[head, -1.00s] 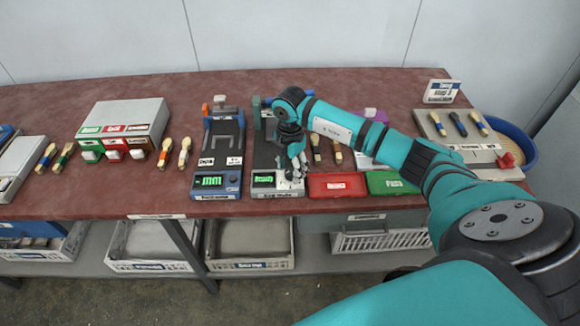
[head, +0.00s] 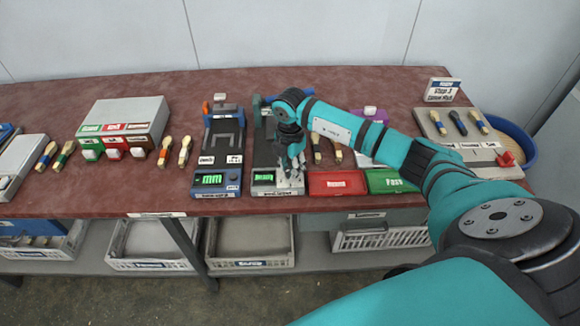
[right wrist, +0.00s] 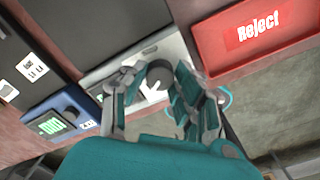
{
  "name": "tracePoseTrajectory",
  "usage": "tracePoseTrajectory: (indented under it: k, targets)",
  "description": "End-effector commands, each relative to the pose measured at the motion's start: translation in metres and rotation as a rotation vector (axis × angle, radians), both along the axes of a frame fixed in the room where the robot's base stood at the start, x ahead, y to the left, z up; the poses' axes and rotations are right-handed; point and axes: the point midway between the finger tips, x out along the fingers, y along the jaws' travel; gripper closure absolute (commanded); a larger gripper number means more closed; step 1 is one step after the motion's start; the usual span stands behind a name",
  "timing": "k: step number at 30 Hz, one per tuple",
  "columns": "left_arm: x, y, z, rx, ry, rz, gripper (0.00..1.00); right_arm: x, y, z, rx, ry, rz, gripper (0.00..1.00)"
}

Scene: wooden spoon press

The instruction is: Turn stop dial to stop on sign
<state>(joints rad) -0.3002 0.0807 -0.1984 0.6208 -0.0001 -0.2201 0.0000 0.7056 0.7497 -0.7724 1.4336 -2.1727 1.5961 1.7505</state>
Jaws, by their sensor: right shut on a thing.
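The stop dial (right wrist: 158,72) is a dark round knob with a white pointer, on the pale front panel of a grey press (head: 264,150) with a small green display. My right gripper (right wrist: 160,84) is shut on this dial, with a finger on each side of it in the right wrist view. In the head view the right gripper (head: 290,182) is at the press's front right corner and hides the dial. A small standing sign (head: 442,91) at the back right seems to read "Step 3", with a smaller line below. My left gripper is not in view.
A red Reject tray (head: 337,184) and a green Pass tray (head: 389,182) lie right of the press. A blue-fronted device (head: 215,182) with a green display stands close on its left. Brushes and a bin (head: 515,143) are farther right.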

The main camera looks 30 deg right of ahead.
Motion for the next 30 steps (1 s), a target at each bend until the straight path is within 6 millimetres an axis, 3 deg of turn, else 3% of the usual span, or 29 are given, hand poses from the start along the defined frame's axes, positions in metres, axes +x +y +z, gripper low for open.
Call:
tracePoseTrajectory:
  k: [11, 30]
  targets:
    - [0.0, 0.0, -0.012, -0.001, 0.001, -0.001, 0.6, 0.001, -0.001, -0.001, -0.002, -0.001, 0.182, 1.0]
    - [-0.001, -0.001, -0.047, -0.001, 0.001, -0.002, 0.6, 0.001, 0.0, -0.001, -0.001, -0.002, 0.783, 1.0]
